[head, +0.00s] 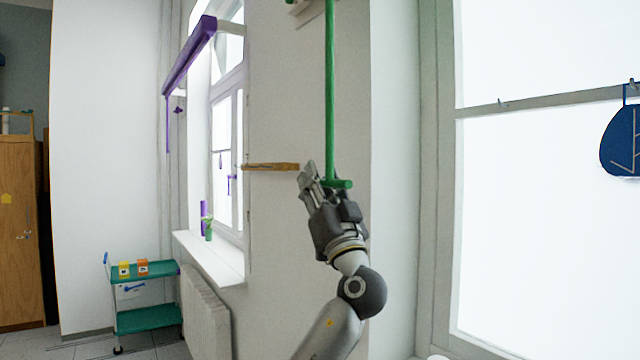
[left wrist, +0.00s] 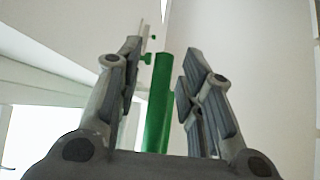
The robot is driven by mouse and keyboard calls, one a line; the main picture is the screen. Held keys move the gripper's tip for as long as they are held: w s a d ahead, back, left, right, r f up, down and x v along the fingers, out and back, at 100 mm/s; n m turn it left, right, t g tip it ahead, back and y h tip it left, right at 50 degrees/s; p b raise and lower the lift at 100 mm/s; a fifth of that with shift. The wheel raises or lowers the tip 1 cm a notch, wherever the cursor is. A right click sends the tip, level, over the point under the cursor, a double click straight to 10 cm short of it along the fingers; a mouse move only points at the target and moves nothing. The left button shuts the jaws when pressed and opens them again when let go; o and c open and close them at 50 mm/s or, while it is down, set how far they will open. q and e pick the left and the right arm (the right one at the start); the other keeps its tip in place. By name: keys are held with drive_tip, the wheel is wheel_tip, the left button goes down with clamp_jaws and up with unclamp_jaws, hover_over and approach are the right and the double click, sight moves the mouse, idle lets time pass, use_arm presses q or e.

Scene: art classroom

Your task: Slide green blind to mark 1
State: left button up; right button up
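A long, thin green rod (head: 330,90) hangs upright along the wall, its top cut off by the frame edge. A short green crosspiece (head: 342,184) is at its lower end. No green blind cloth shows. My left gripper (head: 323,180) is raised at the rod's lower end. In the left wrist view, a thick green bar (left wrist: 158,105) stands between the two spread fingers of my left gripper (left wrist: 160,62), with gaps beside it. I see no readable mark 1. My right gripper is not in view.
A wooden bar (head: 270,166) juts along the wall just left of my gripper. A purple blind roll (head: 190,55) hangs above the left window. A radiator (head: 205,312) and a green trolley (head: 148,318) stand low at left. A bright window (head: 550,230) fills the right.

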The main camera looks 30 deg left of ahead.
use_arm(q)
drive_tip(key=v, duration=1.2)
